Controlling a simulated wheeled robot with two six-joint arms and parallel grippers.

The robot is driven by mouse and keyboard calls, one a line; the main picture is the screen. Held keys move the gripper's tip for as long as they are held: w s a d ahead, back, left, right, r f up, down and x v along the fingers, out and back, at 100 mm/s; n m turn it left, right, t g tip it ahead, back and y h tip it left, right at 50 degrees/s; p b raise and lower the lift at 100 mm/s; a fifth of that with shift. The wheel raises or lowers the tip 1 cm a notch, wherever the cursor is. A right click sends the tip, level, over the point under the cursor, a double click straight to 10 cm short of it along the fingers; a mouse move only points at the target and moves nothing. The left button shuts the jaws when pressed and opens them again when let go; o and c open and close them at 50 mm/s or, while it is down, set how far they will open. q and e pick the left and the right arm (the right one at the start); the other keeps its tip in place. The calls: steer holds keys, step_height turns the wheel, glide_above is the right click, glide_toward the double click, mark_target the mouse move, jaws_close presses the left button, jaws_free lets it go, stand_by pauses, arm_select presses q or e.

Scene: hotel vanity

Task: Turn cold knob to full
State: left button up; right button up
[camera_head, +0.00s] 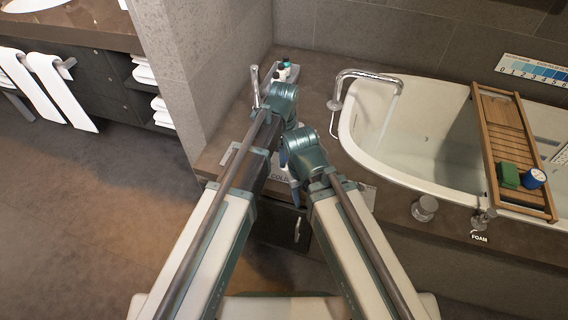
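A label reading COLD (281,178) shows partly on the brown ledge at the tub's left end, beside my arms. The cold knob itself is not clearly visible; my arms cover the area around the label. My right gripper (295,192) points down by the label, small and partly hidden by its own wrist. Whether its fingers are open or touch anything cannot be told. My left arm reaches further up the ledge, and its gripper fingers are hidden behind the arm links. The chrome spout (368,75) curves over the white bathtub (425,88), with a thin pale streak below it.
A silver knob (425,208) and a smaller fitting (484,217) by a FOAM label stand on the front ledge. A wooden tray (505,120) spans the tub, carrying a green block (508,175) and a blue-white container (534,178). Bottles (282,70) stand behind my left arm.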

arm_select(q)
steer(key=shift+f+b, duration=0.9)
steer(key=shift+f, duration=0.5)
arm_select(e)
step_height(320, 180, down, 3)
steer(key=shift+r, duration=0.15)
arm_select(q)
jaws_close()
